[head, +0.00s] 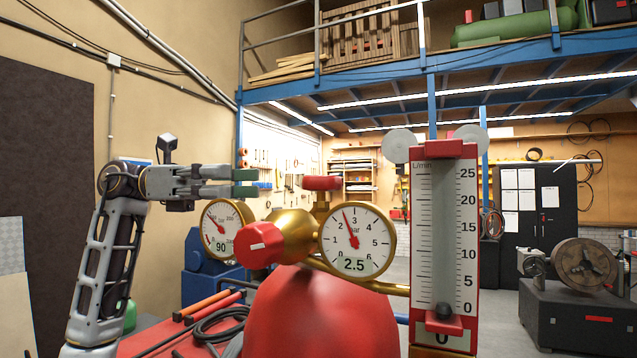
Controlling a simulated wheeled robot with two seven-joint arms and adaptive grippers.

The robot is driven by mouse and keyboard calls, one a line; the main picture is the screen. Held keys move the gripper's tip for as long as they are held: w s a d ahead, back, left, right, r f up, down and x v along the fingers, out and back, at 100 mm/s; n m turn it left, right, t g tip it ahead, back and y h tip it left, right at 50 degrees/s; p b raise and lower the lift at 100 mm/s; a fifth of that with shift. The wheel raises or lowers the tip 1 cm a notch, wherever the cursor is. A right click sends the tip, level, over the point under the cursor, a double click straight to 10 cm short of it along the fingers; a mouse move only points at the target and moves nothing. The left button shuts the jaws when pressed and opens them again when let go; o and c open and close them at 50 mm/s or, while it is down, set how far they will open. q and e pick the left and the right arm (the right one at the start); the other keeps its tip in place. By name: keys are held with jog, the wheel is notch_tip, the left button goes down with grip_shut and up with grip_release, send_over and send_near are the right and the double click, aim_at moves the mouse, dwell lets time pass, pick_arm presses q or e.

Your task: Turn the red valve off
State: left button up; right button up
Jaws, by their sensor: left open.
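A red tank (320,320) stands in front of me with a brass regulator (295,232) on it. A red handle (322,183) sits on a brass stem on top of the regulator. A larger red round knob (260,245) with a white mark faces me at the regulator's front left. I cannot tell which of the two is the red valve. My left gripper (245,183) is open and empty, pointing right. In the picture it is left of the top red handle and above the front knob, with a visible gap to both. My right gripper is not in view.
One round gauge (356,241) reads 2.5 bar; another gauge (222,232) shows 90. A tall flow meter (443,240) stands close on the right, its dark float near 0. A black hose (215,325) lies at lower left. A dark machine (580,290) stands at right.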

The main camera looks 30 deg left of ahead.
pick_arm(q)
jog(key=p, duration=0.3)
send_near(319, 181)
jog(key=w+d, duration=0.1)
jog(key=d, duration=0.1)
jog(key=w+d, duration=0.3)
jog(key=d, duration=0.2)
jog(key=shift+w, duration=0.4)
jog(key=shift+w+d, duration=0.2)
jog(key=shift+d, duration=0.4)
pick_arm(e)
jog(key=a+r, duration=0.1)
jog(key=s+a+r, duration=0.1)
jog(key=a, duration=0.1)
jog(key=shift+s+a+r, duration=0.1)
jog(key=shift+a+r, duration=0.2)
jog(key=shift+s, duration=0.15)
pick_arm(q)
jog(key=shift+c, duration=0.6)
jog(key=c, duration=0.9)
